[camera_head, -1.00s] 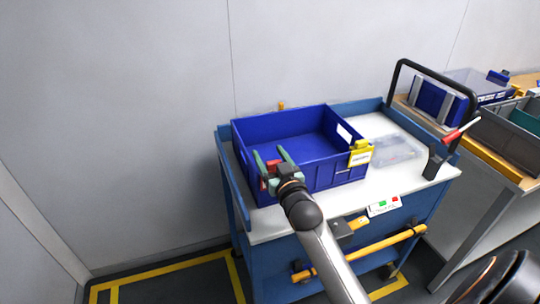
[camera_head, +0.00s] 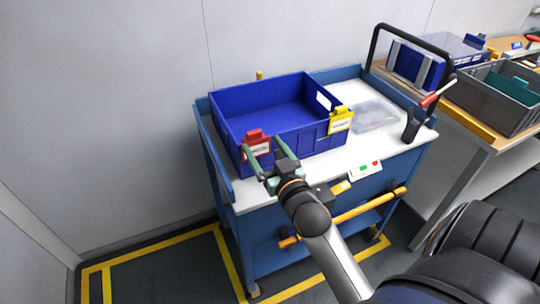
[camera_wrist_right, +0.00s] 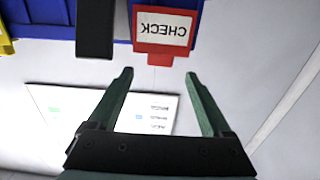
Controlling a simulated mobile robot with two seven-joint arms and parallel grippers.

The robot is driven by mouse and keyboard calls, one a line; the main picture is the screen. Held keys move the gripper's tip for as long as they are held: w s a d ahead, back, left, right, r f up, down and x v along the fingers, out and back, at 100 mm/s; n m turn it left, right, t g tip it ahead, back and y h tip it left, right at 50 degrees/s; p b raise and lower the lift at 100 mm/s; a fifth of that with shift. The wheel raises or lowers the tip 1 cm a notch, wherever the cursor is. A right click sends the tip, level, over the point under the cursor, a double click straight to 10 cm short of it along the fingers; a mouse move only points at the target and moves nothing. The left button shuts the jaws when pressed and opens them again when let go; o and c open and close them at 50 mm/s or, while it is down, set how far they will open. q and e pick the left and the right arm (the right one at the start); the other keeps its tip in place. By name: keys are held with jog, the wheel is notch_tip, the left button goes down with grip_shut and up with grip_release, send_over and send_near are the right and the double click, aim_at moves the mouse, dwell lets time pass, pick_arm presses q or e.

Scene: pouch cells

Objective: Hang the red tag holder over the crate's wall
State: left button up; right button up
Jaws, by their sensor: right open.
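The red tag holder (camera_head: 257,145) hangs on the front wall of the blue crate (camera_head: 287,140), near its left front corner, with a white label facing out. In the right wrist view the red tag holder (camera_wrist_right: 163,32) shows upside down, its label reading CHECK, against the blue wall. My right gripper (camera_head: 262,158) is open and empty, just in front of the holder and apart from it. In the right wrist view its green fingers (camera_wrist_right: 158,75) are spread with nothing between them. My left gripper is not in view.
A yellow tag holder (camera_head: 341,120) hangs on the crate's right front corner. The crate stands on a blue cart (camera_head: 228,196) with a white top. A grey bin (camera_head: 497,100) stands on a bench beyond.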

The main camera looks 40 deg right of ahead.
jog(key=shift+v, duration=1.55)
jog(key=s+a+f+n+g+y+p, duration=0.2)
jog(key=s+a+f+g+y+p, duration=0.1)
jog(key=s+a+f, duration=0.4)
jog(key=s+a+f+n+g+y+p, duration=0.2)
jog(key=s+a+f, duration=0.5)
jog(key=f, duration=0.6)
jog(key=s+g+y+p, duration=0.1)
jog(key=g+p, duration=0.1)
jog(key=g, duration=0.1)
jog(key=shift+a+f+n+y, duration=0.2)
jog(key=shift+a+n+y, duration=0.05)
jog(key=shift+n+y, duration=0.15)
jog(key=shift+c, duration=0.4)
